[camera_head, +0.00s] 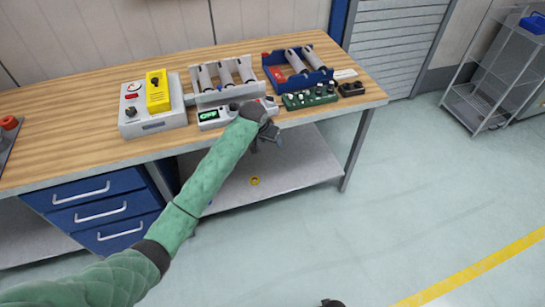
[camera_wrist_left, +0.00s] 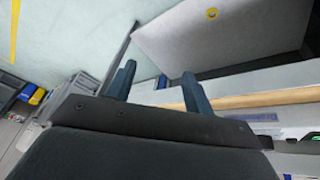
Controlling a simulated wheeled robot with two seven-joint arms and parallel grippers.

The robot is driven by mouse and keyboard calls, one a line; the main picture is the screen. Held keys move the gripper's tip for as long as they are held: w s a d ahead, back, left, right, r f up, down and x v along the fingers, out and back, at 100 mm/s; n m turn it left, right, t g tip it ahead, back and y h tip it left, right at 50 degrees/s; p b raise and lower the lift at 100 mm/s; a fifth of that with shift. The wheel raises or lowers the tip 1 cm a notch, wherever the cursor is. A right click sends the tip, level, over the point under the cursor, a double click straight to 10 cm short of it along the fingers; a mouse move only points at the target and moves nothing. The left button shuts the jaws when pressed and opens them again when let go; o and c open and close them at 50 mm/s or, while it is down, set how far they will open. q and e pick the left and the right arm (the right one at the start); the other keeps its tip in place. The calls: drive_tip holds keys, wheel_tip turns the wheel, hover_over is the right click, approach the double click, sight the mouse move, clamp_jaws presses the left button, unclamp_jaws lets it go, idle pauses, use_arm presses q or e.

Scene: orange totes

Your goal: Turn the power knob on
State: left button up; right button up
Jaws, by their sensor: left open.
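A white device (camera_head: 209,124) with a lit green display (camera_head: 208,115), which seems to read OFF, sits at the front of the wooden workbench. A dark knob (camera_head: 233,106) shows on it, partly beside my wrist. My left gripper (camera_head: 268,138) hangs at the bench's front edge, to the right of the display. In the left wrist view its two fingers (camera_wrist_left: 157,86) are apart with nothing between them. A small dark shape at the bottom edge of the head view may be my right gripper, but its jaws do not show.
A control box (camera_head: 150,125) with a yellow unit and a dark knob stands to the left. A grey cylinder rack, a blue tray (camera_head: 270,60) and a green board (camera_head: 308,101) stand behind and right. A yellow ring (camera_head: 254,181) lies on the lower shelf.

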use_arm(q)
drive_tip(key=w+r, duration=0.4)
drive_tip(key=w, duration=0.4)
drive_tip(key=y, duration=0.1)
approach(269, 97)
drive_tip(key=f, duration=0.1)
drive_tip(key=p+x, duration=0.1)
drive_tip(key=x, duration=0.1)
drive_tip(key=p+x, duration=0.1)
drive_tip(key=x, duration=0.1)
drive_tip(key=p+x, duration=0.1)
drive_tip(key=x, duration=0.1)
drive_tip(key=shift+w+d+r, duration=0.2)
drive_tip(key=shift+w+d, duration=0.1)
drive_tip(key=shift+d, duration=0.05)
drive_tip(key=shift+x, duration=0.9)
drive_tip(key=shift+a+f, duration=0.1)
use_arm(e)
drive_tip(key=s+d+f, duration=0.2)
drive_tip(key=s+f, duration=0.5)
drive_tip(key=s, duration=0.3)
drive_tip(key=s+d+f+g, duration=0.1)
drive_tip(key=s+f, duration=0.6)
drive_tip(key=s, duration=0.3)
drive_tip(key=shift+d, duration=0.4)
drive_tip(key=shift+s+f, duration=0.1)
use_arm(q)
drive_tip(key=c, duration=1)
